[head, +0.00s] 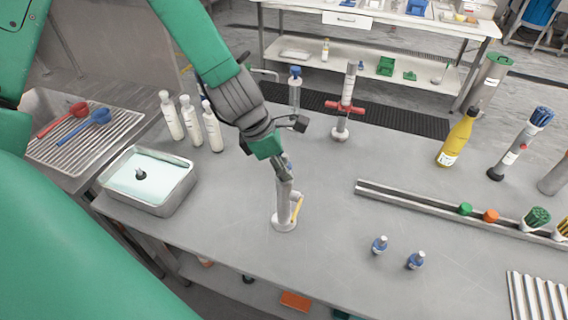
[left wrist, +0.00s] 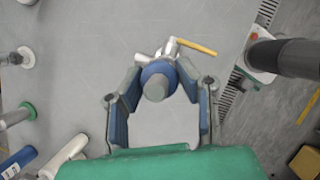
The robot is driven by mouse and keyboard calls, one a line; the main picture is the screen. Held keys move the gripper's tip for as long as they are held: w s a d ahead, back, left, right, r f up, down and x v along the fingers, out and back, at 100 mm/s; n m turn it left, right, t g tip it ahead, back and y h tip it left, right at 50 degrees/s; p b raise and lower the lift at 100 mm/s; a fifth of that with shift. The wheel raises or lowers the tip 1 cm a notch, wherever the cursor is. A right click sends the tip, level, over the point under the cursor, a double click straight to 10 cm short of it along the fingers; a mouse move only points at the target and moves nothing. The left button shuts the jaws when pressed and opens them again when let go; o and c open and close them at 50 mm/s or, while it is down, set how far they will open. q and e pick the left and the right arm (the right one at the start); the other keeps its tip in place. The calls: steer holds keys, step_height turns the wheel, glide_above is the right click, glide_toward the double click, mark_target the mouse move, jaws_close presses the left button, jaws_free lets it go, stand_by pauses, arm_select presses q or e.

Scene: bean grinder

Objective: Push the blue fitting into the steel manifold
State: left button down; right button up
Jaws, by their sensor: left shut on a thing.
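The steel manifold (head: 284,208) stands upright on a round base near the middle of the grey bench, with a yellow lever on its side; the lever also shows in the left wrist view. My left gripper (head: 284,174) points down over its top. In the left wrist view my left gripper (left wrist: 158,78) is shut on the blue fitting (left wrist: 149,69), a blue ring with a grey round end between the fingertips. The fitting lines up with the manifold in that view; how deep it sits cannot be told. My right gripper is not in view.
White bottles (head: 190,120) and a steel tray of liquid (head: 178,197) are at left. A post with red handles (head: 341,130) stands behind. Bench around the manifold is clear.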

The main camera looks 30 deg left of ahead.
arm_select(q)
steer(key=shift+d+f+b, duration=0.1)
steer(key=shift+f+b, duration=0.25)
steer(key=shift+f, duration=0.1)
steer(key=shift+f+b, duration=0.35)
steer(key=shift+f, duration=0.25)
steer(key=c, duration=1.1)
jaws_free()
steer(key=shift+r, duration=0.15)
steer(key=v, duration=1.1)
steer(key=shift+a+r, duration=0.2)
steer(key=shift+r, duration=0.05)
